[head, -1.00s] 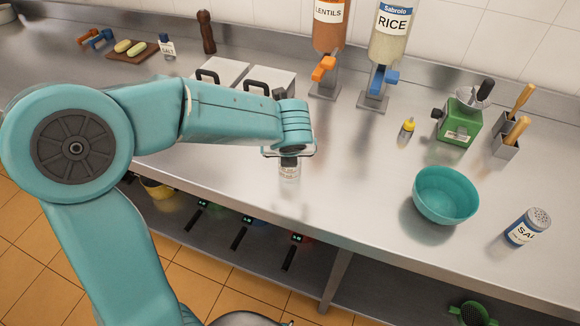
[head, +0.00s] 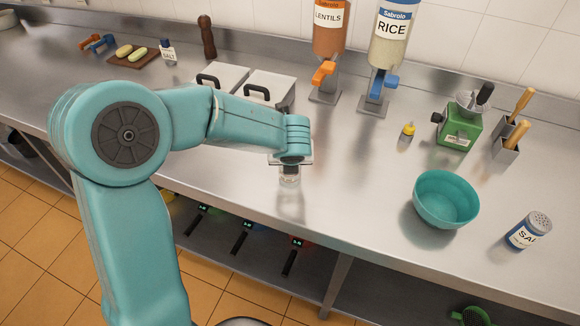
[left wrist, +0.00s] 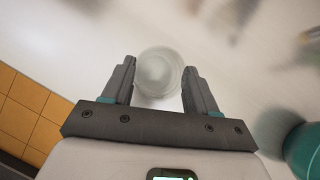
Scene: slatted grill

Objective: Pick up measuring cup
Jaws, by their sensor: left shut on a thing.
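The measuring cup is a small clear, round vessel. In the head view (head: 289,181) it shows just below my left gripper (head: 290,166), near the front part of the steel counter. In the left wrist view the cup (left wrist: 158,72) is seen from above, between the two fingers of my left gripper (left wrist: 160,66), which is shut on it. The wrist hides the cup's upper part in the head view. A faint reflection lies below the cup; I cannot tell how far it is above the counter. My right gripper is not in view.
A teal bowl (head: 446,199) and a salt shaker (head: 528,230) stand to the right. Behind are lidded metal bins (head: 268,88), the lentil dispenser (head: 327,40), the rice dispenser (head: 388,45) and a green grinder (head: 459,127). The counter between cup and bowl is clear.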

